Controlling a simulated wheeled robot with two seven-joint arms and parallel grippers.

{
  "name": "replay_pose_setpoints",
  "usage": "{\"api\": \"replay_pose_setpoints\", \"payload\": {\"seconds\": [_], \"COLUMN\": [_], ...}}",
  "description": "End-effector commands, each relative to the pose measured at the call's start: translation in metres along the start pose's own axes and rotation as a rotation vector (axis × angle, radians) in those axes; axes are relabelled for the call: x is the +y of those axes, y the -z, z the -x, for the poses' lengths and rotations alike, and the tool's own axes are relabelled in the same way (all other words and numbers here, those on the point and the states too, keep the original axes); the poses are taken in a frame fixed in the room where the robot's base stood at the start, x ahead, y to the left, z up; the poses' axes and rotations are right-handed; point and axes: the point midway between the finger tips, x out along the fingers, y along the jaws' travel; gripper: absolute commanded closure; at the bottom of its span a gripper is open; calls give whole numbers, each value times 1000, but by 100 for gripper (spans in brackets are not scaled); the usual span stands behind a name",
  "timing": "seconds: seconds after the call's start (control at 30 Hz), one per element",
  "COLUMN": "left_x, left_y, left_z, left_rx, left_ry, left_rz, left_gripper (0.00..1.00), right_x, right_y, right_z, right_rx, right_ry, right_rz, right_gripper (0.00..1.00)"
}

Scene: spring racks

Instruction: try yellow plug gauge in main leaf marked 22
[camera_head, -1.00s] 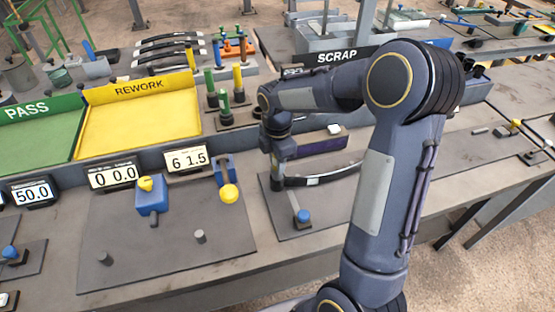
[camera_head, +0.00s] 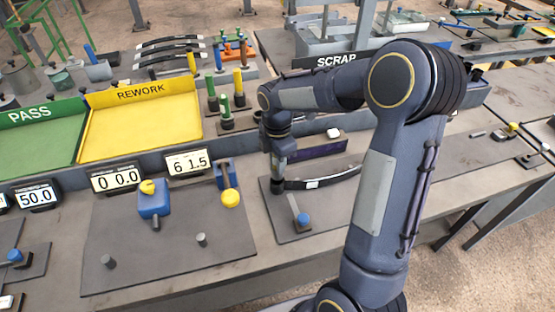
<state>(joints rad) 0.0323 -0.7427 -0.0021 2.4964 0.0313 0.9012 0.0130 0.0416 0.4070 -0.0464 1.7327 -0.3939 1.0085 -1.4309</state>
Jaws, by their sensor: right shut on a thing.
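My right gripper (camera_head: 277,180) points down at the left end of a dark curved leaf (camera_head: 335,176) over the grey plate right of centre. Its jaws appear shut on that end; the arm hides part of the contact. The leaf carries a small white tag (camera_head: 312,184), too small to read. Its right end is hidden behind my right forearm. A yellow plug gauge (camera_head: 238,80) stands upright in the gauge stand behind, beside green and blue ones. Another yellow upright piece (camera_head: 191,62) shows farther left. My left gripper is not in view.
A blue-knobbed piece (camera_head: 302,219) is on the plate in front of the leaf. A yellow REWORK tray (camera_head: 140,125) and a green PASS tray (camera_head: 40,150) lie left. A blue fixture (camera_head: 152,200) and a yellow ball (camera_head: 231,199) stand on the left plate. Displays read 0 0.0 and 6 1.5.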

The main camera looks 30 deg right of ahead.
Motion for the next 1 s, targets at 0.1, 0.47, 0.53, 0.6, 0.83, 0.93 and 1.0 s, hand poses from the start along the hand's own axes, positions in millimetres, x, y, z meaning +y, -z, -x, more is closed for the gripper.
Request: {"api": "replay_pose_setpoints", "payload": {"seconds": [0.1,0.47,0.53,0.6,0.83,0.93,1.0], "left_x": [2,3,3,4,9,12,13], "left_y": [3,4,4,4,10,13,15], "left_z": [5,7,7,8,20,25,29], "left_rx": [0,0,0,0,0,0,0], "left_ry": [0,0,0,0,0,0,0], "left_rz": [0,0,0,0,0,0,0], "left_gripper": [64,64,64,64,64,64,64], "right_x": [0,0,0,0,0,0,0], "right_y": [0,0,0,0,0,0,0], "right_z": [8,10,11,12,28,37,42], "right_rx": [0,0,0,0,0,0,0], "right_ry": [-2,-2,-2,-2,-3,-3,-3], "right_rz": [0,0,0,0,0,0,0], "right_gripper": [95,95,95,95,95,95,95]}}
